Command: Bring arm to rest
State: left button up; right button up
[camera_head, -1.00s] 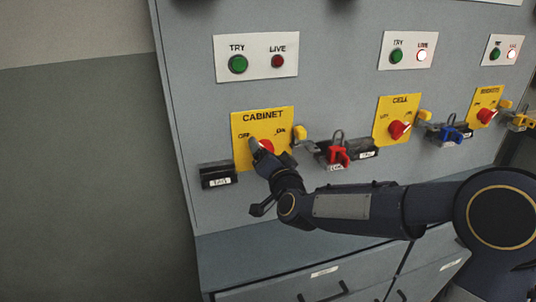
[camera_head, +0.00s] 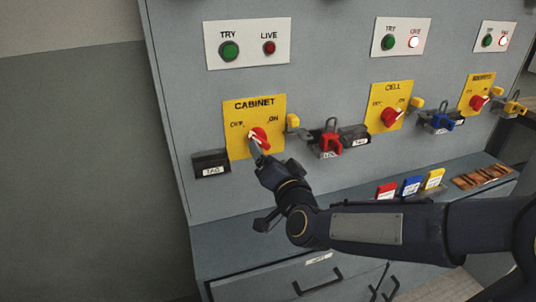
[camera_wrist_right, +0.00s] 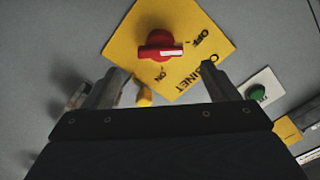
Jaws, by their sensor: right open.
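The right arm comes in from the right in the head view, with my right gripper (camera_head: 262,151) just below the cabinet's red knob (camera_head: 259,138). The knob sits on the yellow CABINET plate (camera_head: 240,112), its white mark on the OFF side. In the right wrist view the knob (camera_wrist_right: 158,46) shows beyond the two spread fingers of the right gripper (camera_wrist_right: 165,88), with clear space between it and them. That gripper is open and empty. My left gripper is not in view.
A red lockout clasp (camera_head: 330,143) and black boxes are mounted right of the cabinet plate. Red, blue and yellow items (camera_head: 411,187) and a brown tray (camera_head: 481,177) lie on the ledge (camera_head: 345,192) behind my forearm. The cabinet LIVE lamp (camera_head: 269,48) is dark; the others are lit.

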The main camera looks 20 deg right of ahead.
dwell(0.3)
jog(key=s+d+f+n+g+y, duration=0.25)
jog(key=s+f+g, duration=0.4)
jog(key=s, duration=0.75)
jog(key=s+d+f+n+g+y, duration=0.1)
jog(key=s+f+n+g, duration=0.45)
jog(key=s, duration=0.85)
notch_tip(320, 180, up, 13)
jog(key=m+p, duration=0.1)
jog(key=p, duration=1.3)
jog(key=shift+s, duration=0.15)
jog(key=shift+a, duration=0.1)
